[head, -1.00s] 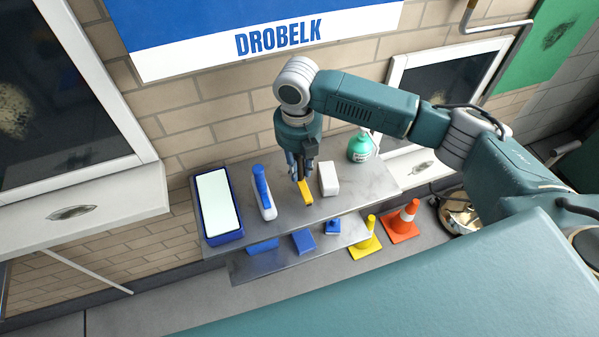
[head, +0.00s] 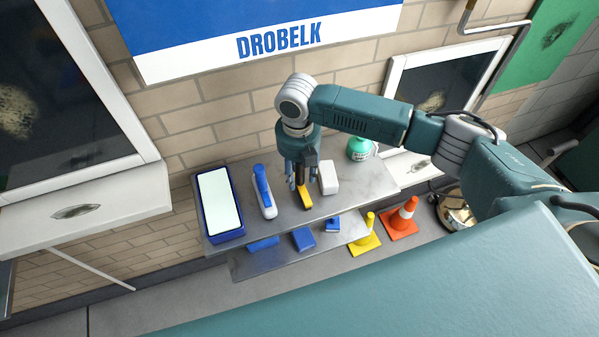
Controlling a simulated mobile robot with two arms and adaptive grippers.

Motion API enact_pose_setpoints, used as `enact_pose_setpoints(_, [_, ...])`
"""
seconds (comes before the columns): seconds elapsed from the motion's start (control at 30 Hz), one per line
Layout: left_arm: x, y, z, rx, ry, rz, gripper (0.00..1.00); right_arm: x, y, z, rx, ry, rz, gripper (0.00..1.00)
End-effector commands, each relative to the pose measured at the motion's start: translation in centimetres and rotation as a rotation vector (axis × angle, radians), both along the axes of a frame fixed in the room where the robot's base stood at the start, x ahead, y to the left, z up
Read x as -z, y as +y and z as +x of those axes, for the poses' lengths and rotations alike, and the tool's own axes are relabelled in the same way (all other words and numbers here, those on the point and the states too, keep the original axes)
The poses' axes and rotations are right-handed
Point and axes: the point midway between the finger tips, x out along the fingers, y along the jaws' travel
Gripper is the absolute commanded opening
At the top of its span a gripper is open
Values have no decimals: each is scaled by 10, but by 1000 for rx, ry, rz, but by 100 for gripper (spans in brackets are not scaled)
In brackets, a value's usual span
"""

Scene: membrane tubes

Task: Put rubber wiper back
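A small yellow tool with a dark upper part (head: 305,201), which looks like the rubber wiper, lies on the grey metal shelf (head: 355,190) between a blue-and-white brush and a white block. My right gripper (head: 301,179) points down over the tool's far end. Its fingers appear spread apart, one to each side of the dark part; whether they touch it is too small to tell. The gripper hides the tool's far end. My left gripper is not in view.
A blue tray with a white panel (head: 219,201), the brush (head: 264,192), the white block (head: 328,178) and a green bottle (head: 360,148) share the shelf. Blue items (head: 304,239) lie on a lower ledge.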

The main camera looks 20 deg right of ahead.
Motion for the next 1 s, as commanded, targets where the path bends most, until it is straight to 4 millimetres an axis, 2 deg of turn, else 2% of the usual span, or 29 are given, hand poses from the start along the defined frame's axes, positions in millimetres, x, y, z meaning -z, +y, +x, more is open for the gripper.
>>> enact_pose_setpoints(0.13, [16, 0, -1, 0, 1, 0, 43, 7, 0, 0, 0, -1, 0, 39])
enact_pose_setpoints(0.2, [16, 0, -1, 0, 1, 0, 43, -13, 0, 3, 0, -7, 2, 39])
enact_pose_setpoints(0.4, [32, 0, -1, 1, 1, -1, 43, -57, 7, 1, -1, -5, 2, 39])
enact_pose_setpoints(0.6, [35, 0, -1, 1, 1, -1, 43, -92, 7, 1, 0, -3, 1, 39])
enact_pose_setpoints(0.8, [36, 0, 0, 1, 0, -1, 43, -105, 7, 0, 1, 0, 0, 39])
enact_pose_setpoints(1.0, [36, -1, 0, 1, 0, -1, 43, -106, 7, 0, 1, 1, 0, 39])
